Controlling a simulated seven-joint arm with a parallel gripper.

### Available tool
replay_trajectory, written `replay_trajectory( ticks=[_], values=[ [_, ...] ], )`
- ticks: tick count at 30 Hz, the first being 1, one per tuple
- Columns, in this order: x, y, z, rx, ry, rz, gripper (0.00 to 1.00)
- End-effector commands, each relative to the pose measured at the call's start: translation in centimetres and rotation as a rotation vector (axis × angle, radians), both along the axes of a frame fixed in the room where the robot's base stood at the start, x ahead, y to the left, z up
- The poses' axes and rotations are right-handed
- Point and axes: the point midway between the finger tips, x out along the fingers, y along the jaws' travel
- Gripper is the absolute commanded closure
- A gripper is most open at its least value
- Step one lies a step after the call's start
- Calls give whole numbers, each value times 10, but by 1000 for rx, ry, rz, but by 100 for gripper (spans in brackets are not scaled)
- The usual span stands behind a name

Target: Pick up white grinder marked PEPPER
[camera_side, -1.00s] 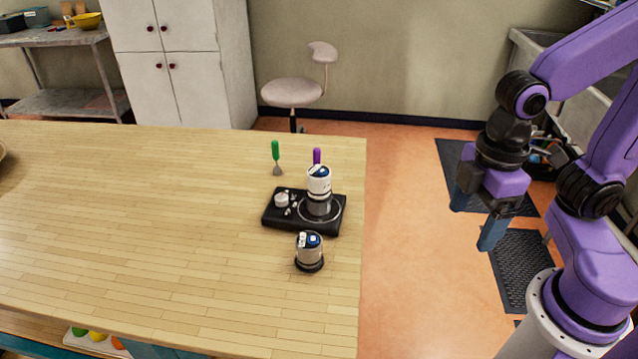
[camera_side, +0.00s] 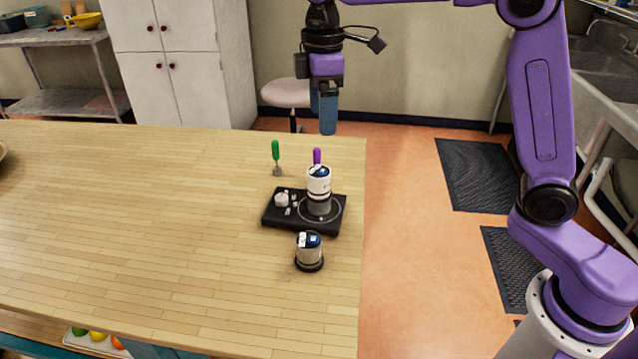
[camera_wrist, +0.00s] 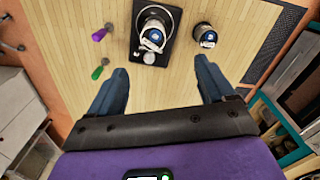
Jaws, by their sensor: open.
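The taller white one (camera_side: 319,182) stands upright on a black tray-like board (camera_side: 270,220). The shorter one (camera_side: 309,252) stands on the bare table in front of the board. In the wrist view the taller one (camera_wrist: 153,35) is ahead between the fingers, and the shorter one (camera_wrist: 204,36) is right of it. My gripper (camera_side: 325,125) is open and empty, held above and beyond the taller one, touching nothing. It also shows in the wrist view (camera_wrist: 160,72).
A green-handled tool (camera_side: 276,152) and a purple-handled one (camera_side: 317,157) stand behind the board. A small white piece (camera_side: 281,200) sits on the board's left.

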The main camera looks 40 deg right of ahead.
Motion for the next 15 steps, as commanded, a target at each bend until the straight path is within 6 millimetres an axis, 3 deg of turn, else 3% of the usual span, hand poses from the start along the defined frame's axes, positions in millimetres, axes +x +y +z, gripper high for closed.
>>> replay_trajectory(
  ticks=[6,15],
  values=[
    [9,-2,-6,-2,3,0,18],
    [9,-3,-60,-3,5,0,18]
  ],
)
